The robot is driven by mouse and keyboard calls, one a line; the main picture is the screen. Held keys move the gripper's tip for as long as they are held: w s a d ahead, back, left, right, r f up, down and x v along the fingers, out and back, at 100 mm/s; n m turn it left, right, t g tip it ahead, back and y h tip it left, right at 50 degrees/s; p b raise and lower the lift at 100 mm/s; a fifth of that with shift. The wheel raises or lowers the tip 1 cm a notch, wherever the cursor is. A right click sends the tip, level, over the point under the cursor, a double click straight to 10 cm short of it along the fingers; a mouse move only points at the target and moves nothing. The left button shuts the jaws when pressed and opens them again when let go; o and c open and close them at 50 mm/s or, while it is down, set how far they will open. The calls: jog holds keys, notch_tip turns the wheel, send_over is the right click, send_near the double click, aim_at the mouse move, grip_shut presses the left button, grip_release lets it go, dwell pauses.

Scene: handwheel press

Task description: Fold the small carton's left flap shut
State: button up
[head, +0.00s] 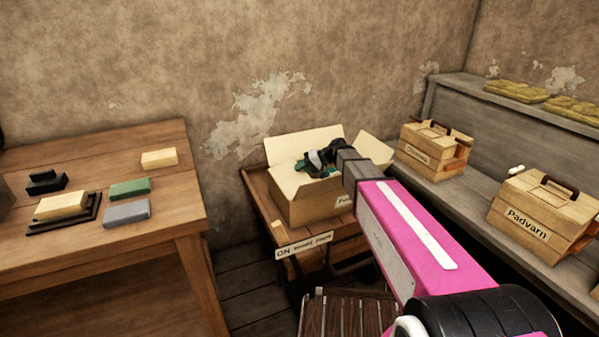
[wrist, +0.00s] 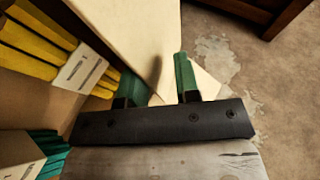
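The small carton (head: 305,208) stands on a low wooden table in the head view, with pale flaps standing open. Its left flap (head: 283,178) is raised at the left side, the back flap (head: 305,146) stands against the wall side, and the right flap (head: 374,148) leans outward. My gripper (head: 314,168) is over the carton's opening, its green fingertips near the left and back flaps. In the wrist view, my gripper (wrist: 158,68) has its fingers apart. A large cream flap (wrist: 135,25) lies close behind them; I cannot tell which flap, or whether they touch.
Yellow bundles (wrist: 35,45) and green bundles (wrist: 52,150) with pale bands lie inside the carton. A workbench (head: 175,225) with coloured blocks stands at left. Wooden boxes (head: 432,150) stand on the grey bench at right. A slatted stool (head: 345,310) is below.

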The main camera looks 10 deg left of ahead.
jog(key=v, duration=0.9)
jog(key=shift+d, duration=0.15)
jog(key=shift+r, duration=0.1)
